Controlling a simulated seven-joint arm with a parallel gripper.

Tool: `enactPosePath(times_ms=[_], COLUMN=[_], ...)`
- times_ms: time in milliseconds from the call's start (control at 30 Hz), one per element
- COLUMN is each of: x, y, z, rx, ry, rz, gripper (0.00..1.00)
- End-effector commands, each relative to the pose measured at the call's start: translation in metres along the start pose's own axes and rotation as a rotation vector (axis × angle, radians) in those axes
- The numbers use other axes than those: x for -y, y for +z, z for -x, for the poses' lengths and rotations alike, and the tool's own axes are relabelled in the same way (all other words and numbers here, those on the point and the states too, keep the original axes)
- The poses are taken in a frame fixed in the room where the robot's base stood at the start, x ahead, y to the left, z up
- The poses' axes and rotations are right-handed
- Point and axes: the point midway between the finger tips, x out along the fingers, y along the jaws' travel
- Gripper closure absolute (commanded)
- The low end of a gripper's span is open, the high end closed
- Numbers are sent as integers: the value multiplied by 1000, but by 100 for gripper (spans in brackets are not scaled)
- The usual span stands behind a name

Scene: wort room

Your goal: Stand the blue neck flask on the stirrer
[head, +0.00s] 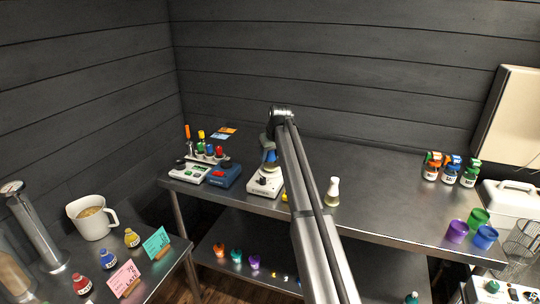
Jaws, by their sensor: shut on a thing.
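The blue flask (270,159) is held by my gripper (269,148), its body partly covered by my arm. A white stirrer (264,184) with a dark knob sits on the steel bench directly below it. The flask looks upright, its lower part at or just over the stirrer's top; I cannot tell whether it touches. My gripper is shut on the flask, and its fingertips are small and partly hidden.
A clear flask with a pale neck (333,191) stands right of my arm. A blue device (225,175) and a white device (189,172) stand left of the stirrer. Capped bottles (450,170) and coloured cups (479,228) are at right. The back bench middle (385,190) is clear.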

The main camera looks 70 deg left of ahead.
Motion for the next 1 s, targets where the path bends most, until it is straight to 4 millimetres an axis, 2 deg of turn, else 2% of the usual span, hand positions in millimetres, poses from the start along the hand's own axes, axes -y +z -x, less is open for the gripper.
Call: enactPosePath(times_ms=[900,933,1000], x=[0,0,0], y=[4,4,4], z=[-10,-10,-10], rx=[0,0,0], ry=[0,0,0], rz=[0,0,0], gripper=[89,50,43])
